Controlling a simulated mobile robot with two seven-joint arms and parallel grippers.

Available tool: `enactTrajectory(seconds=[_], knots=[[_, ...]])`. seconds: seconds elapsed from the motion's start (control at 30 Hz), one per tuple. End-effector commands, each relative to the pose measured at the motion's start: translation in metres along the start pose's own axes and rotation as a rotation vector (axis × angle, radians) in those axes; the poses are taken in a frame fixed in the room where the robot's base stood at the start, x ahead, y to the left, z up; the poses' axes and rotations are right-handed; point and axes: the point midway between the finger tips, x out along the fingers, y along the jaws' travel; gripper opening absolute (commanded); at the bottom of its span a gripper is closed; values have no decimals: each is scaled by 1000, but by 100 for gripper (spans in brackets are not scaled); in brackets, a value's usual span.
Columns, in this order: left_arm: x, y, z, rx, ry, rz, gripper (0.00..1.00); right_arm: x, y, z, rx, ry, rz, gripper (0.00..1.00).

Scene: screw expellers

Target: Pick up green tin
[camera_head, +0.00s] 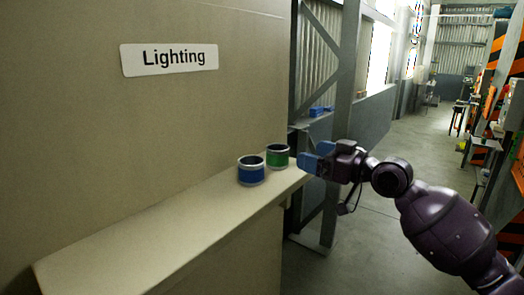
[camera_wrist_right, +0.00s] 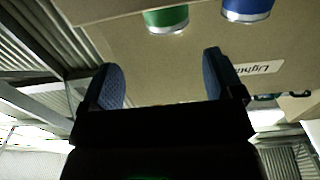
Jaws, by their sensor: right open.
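The green tin (camera_head: 278,156) stands upright on a beige ledge (camera_head: 150,233), near its far right end. A blue tin (camera_head: 251,171) stands close beside it, to the left and nearer. My right gripper (camera_head: 306,160) is just right of the green tin, its blue fingers pointing left toward it. In the right wrist view the image is upside down; the green tin (camera_wrist_right: 166,20) is ahead, between the lines of the open, empty fingers (camera_wrist_right: 165,80), with a gap. The blue tin (camera_wrist_right: 247,10) is at upper right there. My left gripper is not in view.
A beige wall with a "Lighting" sign (camera_head: 170,58) rises behind the ledge. A grey metal post (camera_head: 343,110) stands behind my right gripper. The near left part of the ledge is bare. Open floor (camera_head: 400,150) lies to the right.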

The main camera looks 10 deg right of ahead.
Motion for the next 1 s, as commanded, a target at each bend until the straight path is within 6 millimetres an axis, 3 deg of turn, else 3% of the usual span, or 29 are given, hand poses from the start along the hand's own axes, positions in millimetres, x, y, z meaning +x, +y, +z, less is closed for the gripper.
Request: enactTrajectory(seconds=[0.13, 0.4, 0.67, 1.0], knots=[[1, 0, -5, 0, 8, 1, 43, 7, -3, 1, 6, -9, -16, 86], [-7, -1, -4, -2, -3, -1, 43, 45, -3, 1, 3, -8, -15, 86], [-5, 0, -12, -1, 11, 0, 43, 61, -4, 3, 3, -9, -14, 86], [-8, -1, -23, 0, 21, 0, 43, 103, -5, 7, 3, -9, -14, 86]])
